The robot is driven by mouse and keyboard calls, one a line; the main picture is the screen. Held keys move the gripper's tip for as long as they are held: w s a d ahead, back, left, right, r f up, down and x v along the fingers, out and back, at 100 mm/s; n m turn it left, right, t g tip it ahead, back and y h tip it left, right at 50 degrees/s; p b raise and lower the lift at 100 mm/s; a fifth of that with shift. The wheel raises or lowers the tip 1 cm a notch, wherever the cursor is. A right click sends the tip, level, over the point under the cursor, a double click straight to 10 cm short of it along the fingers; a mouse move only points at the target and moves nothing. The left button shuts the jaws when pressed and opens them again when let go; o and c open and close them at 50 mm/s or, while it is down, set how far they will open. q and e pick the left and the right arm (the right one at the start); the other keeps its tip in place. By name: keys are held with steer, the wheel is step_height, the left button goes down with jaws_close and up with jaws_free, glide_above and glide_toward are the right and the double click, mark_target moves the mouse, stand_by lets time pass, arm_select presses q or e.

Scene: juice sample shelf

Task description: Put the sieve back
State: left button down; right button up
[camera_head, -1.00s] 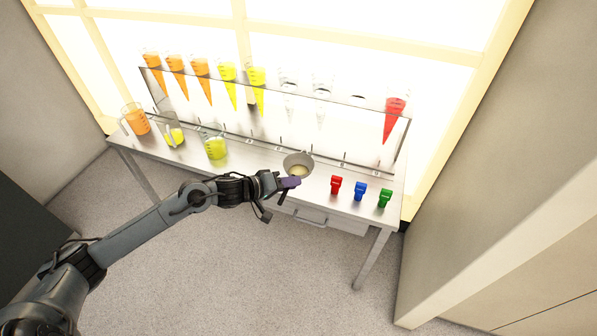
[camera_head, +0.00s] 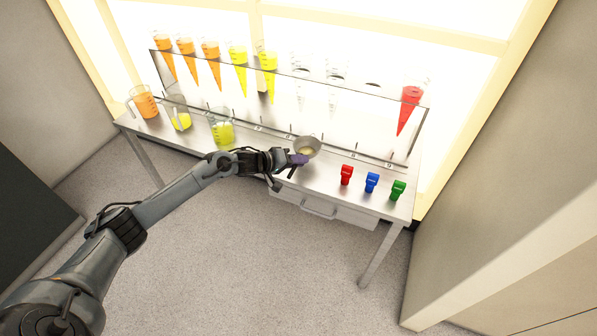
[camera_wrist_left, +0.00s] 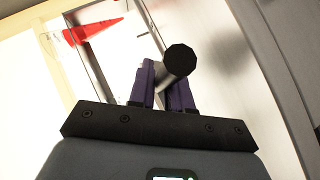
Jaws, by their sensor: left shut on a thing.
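The sieve (camera_head: 307,146) is a small grey bowl shape with a pale yellowish inside. It is at the front of the long table, left of the red clip-like object. My left gripper (camera_head: 298,160), with purple fingers, is shut on its handle from the front left. In the left wrist view, the dark round handle end (camera_wrist_left: 181,60) sticks out between the purple fingers (camera_wrist_left: 163,85); the bowl is hidden there. I cannot tell whether the bowl touches the tabletop or hangs just above it. My right gripper is in neither current view.
A clear rack (camera_head: 365,130) along the table holds orange, yellow, empty and red cones (camera_head: 409,108). Jugs (camera_head: 146,103) stand at the left. Red (camera_head: 347,174), blue (camera_head: 371,182) and green (camera_head: 397,190) clip-like objects stand right of the sieve.

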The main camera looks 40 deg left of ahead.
arm_select(q)
steer(key=shift+d+f+b, duration=0.1)
steer(key=shift+f+b, duration=0.8)
steer(key=shift+f, duration=1.1)
steer(key=c, duration=1.3)
jaws_free()
steer(key=shift+c, duration=0.2)
steer(key=shift+s+r, duration=0.1)
